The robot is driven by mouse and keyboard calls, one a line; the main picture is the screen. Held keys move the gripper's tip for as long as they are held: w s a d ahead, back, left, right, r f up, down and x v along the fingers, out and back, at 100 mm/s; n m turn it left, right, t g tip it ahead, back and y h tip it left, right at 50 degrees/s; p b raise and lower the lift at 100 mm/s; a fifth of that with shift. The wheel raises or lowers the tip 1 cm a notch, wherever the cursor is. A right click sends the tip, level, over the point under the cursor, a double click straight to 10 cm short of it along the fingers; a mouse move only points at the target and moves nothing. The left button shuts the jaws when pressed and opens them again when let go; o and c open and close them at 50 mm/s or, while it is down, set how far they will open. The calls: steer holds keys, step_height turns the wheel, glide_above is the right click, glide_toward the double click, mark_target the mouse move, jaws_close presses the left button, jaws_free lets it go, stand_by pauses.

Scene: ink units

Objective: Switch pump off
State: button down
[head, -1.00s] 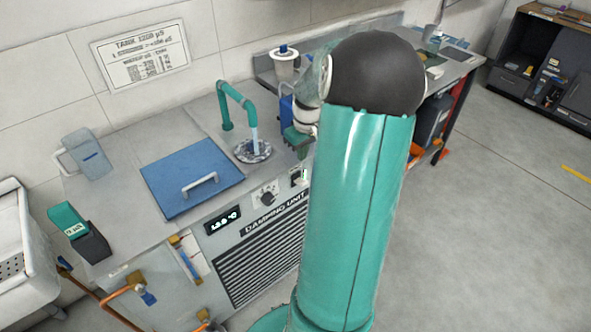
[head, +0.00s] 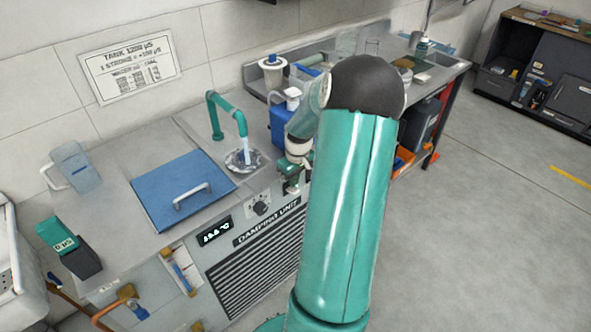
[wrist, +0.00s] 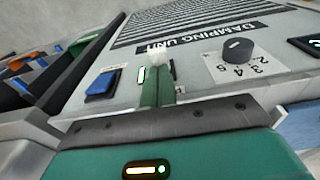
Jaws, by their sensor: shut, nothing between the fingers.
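The damping unit's front panel (head: 255,235) has a dial (head: 260,207) and a lit display (head: 214,231). Water runs from a teal spout (head: 226,112) into a round drain (head: 244,160). In the head view, my gripper (head: 291,182) is by the panel's right end, partly hidden by my arm.
A blue lid (head: 182,187) with a handle covers part of the top. A clear jug (head: 75,166) and a teal-and-black box (head: 72,248) stand at left. A blue container (head: 283,124) is behind my gripper. Open floor (head: 490,220) lies to the right.

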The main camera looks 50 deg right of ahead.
mark_target(297, 191)
steer(key=shift+f, duration=0.85)
steer(key=shift+s+f+t, duration=0.1)
steer(key=shift+s+t, duration=0.05)
steer(key=shift+t, duration=0.15)
steer(key=shift+s+a+f+t+h, duration=0.15)
steer(key=shift+s+f+t+h, duration=0.35)
steer(key=shift+t, duration=0.6)
steer(key=shift+s+a+f, duration=0.1)
steer(key=shift+s+f, duration=0.25)
steer(key=shift+f, duration=0.25)
steer(key=shift+s+a+f, duration=0.1)
steer(key=shift+s+f, duration=0.25)
steer(key=shift+f, duration=0.2)
steer(key=shift+w+r, duration=0.1)
steer(key=shift+w+d+r, duration=0.2)
steer(key=shift+w+r, duration=0.15)
steer(key=shift+w, duration=0.25)
